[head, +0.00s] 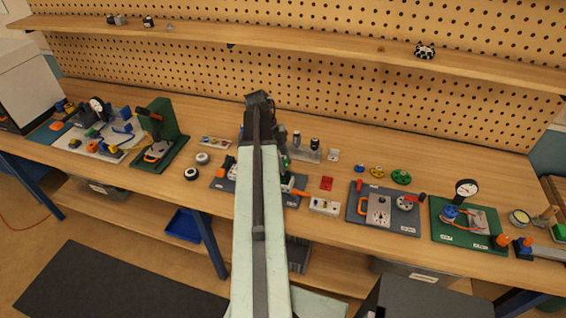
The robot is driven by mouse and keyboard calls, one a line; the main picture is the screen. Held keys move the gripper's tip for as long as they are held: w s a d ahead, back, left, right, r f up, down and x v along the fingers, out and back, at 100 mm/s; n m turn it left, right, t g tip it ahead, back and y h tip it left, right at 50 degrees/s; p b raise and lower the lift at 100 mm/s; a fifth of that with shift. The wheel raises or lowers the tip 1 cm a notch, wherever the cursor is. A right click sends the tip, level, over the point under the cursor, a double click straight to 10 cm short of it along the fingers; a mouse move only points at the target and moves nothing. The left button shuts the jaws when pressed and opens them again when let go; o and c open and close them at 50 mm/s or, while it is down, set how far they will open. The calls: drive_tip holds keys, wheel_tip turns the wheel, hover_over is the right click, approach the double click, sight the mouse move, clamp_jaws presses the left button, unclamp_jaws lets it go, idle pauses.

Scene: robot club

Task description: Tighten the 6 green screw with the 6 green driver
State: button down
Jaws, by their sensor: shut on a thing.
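My arm stretches over the bench and hides much of its middle. My gripper (282,142) shows only partly, as dark parts at the right of the arm's far end, low over the bench. A small bit of green (286,160) shows just below it and looks like the green driver in its jaws; its number cannot be read. A dark board (217,183) lies under and beside the arm, with small red, white and green parts. I cannot make out the 6 green screw; the arm may hide it.
A small rack (305,154) with dark-topped pieces stands right of the gripper. A green press (161,140) stands left. A shelf (330,52) runs above the bench.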

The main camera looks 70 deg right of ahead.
sight(285, 158)
drive_tip(key=shift+r+p, duration=1.75)
drive_tip(key=shift+r, duration=0.2)
